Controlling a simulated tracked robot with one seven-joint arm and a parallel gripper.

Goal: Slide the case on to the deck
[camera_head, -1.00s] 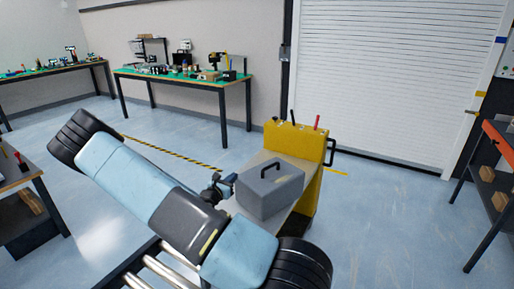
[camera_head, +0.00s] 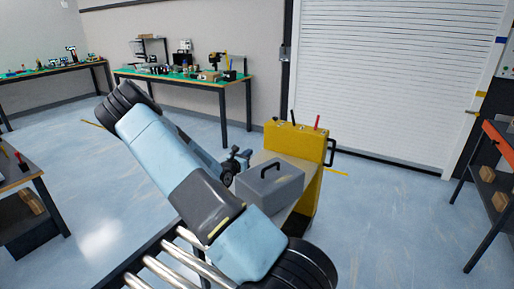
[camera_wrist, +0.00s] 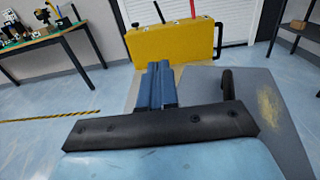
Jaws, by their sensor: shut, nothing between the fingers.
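The case (camera_head: 272,190) is a grey box with a black handle on top, lying flat. It sits at the near part of the deck (camera_head: 298,164), a pale flat top with a yellow end box; my arm hides its near underside. In the wrist view the case (camera_wrist: 262,105) is at right and the deck (camera_wrist: 192,75) runs ahead to the yellow box. My gripper (camera_head: 243,153) is beside the case's far left corner. In the wrist view my gripper (camera_wrist: 160,66) has its blue fingers together, left of the case, with nothing between them.
The yellow end box (camera_head: 297,140) stands at the deck's far end with tools in its top. Metal rollers (camera_head: 160,270) lie in front, partly under my arm. Benches (camera_head: 185,78) stand along the back wall, and an orange-edged shelf (camera_head: 500,140) at right. Open floor surrounds the deck.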

